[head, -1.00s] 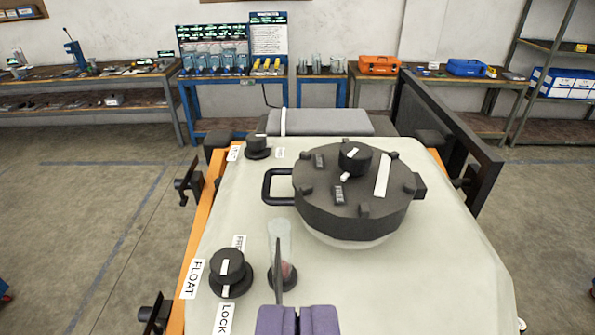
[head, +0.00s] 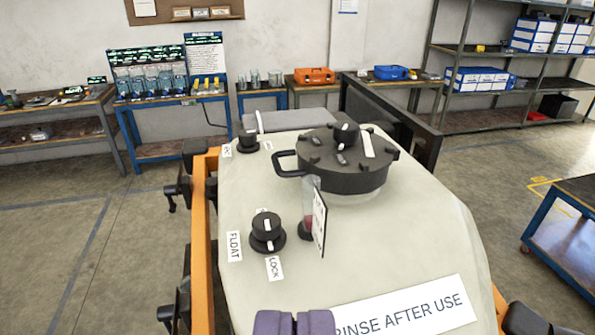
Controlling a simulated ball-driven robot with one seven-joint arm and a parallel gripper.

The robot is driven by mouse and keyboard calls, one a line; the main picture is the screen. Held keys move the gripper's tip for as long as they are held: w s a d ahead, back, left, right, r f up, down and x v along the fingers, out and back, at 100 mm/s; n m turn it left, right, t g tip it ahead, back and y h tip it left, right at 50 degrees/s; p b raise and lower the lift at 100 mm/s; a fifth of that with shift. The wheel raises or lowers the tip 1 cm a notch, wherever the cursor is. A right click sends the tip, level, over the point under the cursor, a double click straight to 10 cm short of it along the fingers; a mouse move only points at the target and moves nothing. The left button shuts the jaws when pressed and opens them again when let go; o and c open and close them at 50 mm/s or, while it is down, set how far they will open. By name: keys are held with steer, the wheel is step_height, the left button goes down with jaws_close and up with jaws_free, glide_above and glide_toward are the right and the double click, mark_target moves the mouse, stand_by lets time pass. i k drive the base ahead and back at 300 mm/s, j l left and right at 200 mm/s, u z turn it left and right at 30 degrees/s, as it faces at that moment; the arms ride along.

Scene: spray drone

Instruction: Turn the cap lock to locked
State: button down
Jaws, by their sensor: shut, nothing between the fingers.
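A round black cap (head: 345,172) with a side handle (head: 284,163) sits on the pale tank (head: 400,235) ahead of my gripper. A small black knob (head: 345,134) with a white mark stands on the cap; I take it for the cap lock. Small plates lie around it, too small to read, and a long white bar (head: 368,146) lies to its right. My gripper (head: 294,322) shows purple fingertips at the bottom edge. It is shut and empty, well short of the cap and touching nothing that I can see.
A black knob (head: 267,233) labelled FLOAT and LOCK stands at the tank's left. Another knob (head: 248,141) is at the back left. A clear tube with a thin upright plate (head: 319,222) stands between gripper and cap. A "RINSE AFTER USE" label (head: 402,312) lies in front.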

mark_target(346, 133)
steer(key=i+l+z, duration=0.15)
steer(key=l, duration=0.25)
steer(key=i+l+z, duration=0.1)
steer(key=l, duration=0.3)
steer(key=i+l+z, duration=0.15)
steer(key=l, duration=0.2)
steer(key=i, duration=0.05)
